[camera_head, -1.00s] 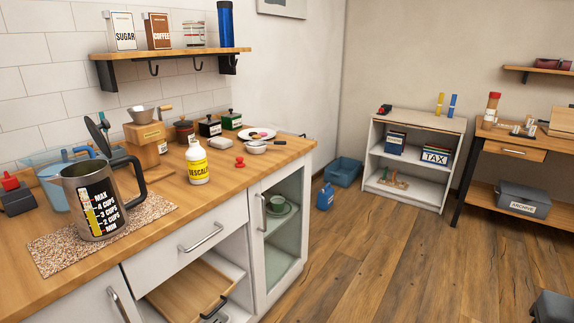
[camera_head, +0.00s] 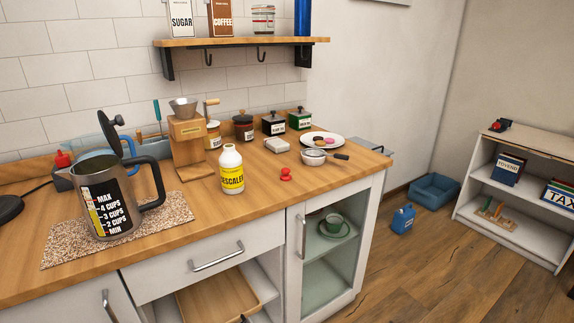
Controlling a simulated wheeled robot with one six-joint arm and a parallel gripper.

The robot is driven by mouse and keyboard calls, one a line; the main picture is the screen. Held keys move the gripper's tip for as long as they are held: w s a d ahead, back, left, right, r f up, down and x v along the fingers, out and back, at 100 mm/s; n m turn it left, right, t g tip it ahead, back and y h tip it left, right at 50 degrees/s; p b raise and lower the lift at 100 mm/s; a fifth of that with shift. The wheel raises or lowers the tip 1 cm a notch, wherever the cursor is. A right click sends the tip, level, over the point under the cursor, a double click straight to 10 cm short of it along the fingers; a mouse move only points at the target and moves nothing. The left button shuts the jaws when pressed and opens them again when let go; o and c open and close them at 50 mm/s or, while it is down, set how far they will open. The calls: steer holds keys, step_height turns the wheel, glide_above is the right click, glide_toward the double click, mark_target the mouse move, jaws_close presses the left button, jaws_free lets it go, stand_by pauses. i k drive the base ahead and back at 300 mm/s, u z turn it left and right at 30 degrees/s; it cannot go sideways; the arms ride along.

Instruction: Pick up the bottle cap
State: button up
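A small red bottle cap (camera_head: 286,175) with a knob-like shape sits on the wooden counter. It is just right of a white bottle with a yellow DESCALER label (camera_head: 232,170). The bottle stands upright and its white neck has no cap on it. The cap is apart from the bottle, with bare wood around it. My gripper is not in view.
The counter (camera_head: 250,214) is clear in front of the cap. Behind it are a small strainer (camera_head: 314,157) with a dark handle, a plate of biscuits (camera_head: 334,142) and a wooden grinder (camera_head: 187,145). A steel jug (camera_head: 107,200) stands on a speckled mat at left.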

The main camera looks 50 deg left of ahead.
mark_target(286, 177)
steer(key=u, duration=0.5)
steer(key=i, duration=1.15)
steer(key=u, duration=1.55)
steer(key=i, duration=0.65)
steer(key=u, duration=0.55)
